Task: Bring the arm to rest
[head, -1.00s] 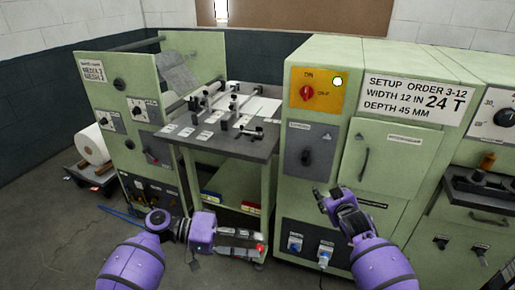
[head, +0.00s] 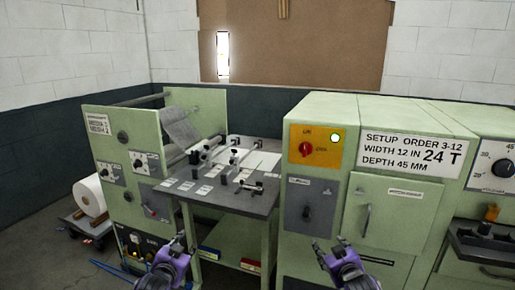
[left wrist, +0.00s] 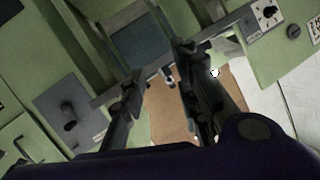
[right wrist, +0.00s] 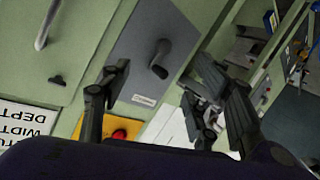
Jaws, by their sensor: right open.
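My left gripper (head: 170,250) is low in the head view, in front of the press table (head: 262,204) and below its front edge. In the left wrist view its two fingers (left wrist: 158,78) stand apart with nothing between them. My right gripper (head: 328,248) is low in front of the green cabinet (head: 345,150), below the grey panel with the dark handle. In the right wrist view its fingers (right wrist: 165,85) are spread and empty. Both of my arms are mostly cut off by the bottom edge of the head view.
The green roll machine (head: 100,115) stands left, with a white roll (head: 90,195) on a low cart. The cabinet carries a red knob (head: 306,149) on a yellow plate and a setup order sign (head: 414,154). Floor shows at lower left.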

